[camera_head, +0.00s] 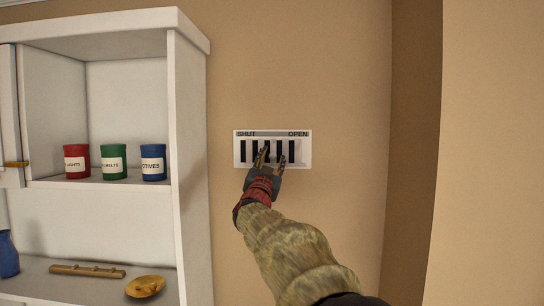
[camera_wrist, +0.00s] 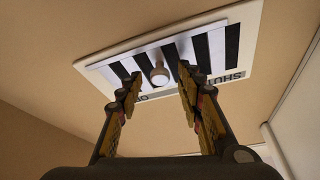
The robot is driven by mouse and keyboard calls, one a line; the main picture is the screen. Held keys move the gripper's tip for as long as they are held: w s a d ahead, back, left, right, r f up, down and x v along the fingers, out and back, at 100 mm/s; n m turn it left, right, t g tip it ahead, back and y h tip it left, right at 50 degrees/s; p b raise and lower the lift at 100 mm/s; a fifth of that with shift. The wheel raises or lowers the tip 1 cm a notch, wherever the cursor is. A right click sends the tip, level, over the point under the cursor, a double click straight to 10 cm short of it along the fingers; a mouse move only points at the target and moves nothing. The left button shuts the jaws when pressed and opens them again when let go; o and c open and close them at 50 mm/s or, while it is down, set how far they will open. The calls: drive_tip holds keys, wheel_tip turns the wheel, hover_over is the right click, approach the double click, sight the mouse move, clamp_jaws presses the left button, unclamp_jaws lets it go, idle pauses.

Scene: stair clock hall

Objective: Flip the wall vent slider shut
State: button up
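The wall vent (camera_head: 305,152) is a white plate with black slots on the tan wall, labelled SHUT at its upper left and OPEN at its upper right. In the wrist view the vent (camera_wrist: 250,25) appears turned over, with SHUT at the right. Its round pale knob (camera_wrist: 159,74) stands out near the middle of the slots. My gripper (camera_head: 271,157) is in front of the vent and hides the knob in the head view. In the wrist view my gripper (camera_wrist: 159,77) is open, with one finger on each side of the knob and visible gaps between.
A white shelf unit (camera_head: 189,150) stands left of the vent. It holds a red tin (camera_head: 76,161), a green tin (camera_head: 113,161), a blue tin (camera_head: 153,162), a wooden peg rail (camera_head: 87,271) and a wooden bowl (camera_head: 145,286). The wall right of the vent is bare up to a corner.

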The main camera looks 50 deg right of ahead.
drive_tip(key=shift+w+d+r, duration=0.1)
drive_tip(key=shift+w+d, duration=0.05)
drive_tip(key=shift+d, duration=0.05)
drive_tip(key=shift+c, duration=0.7)
drive_tip(key=c, duration=0.8)
clamp_jaws()
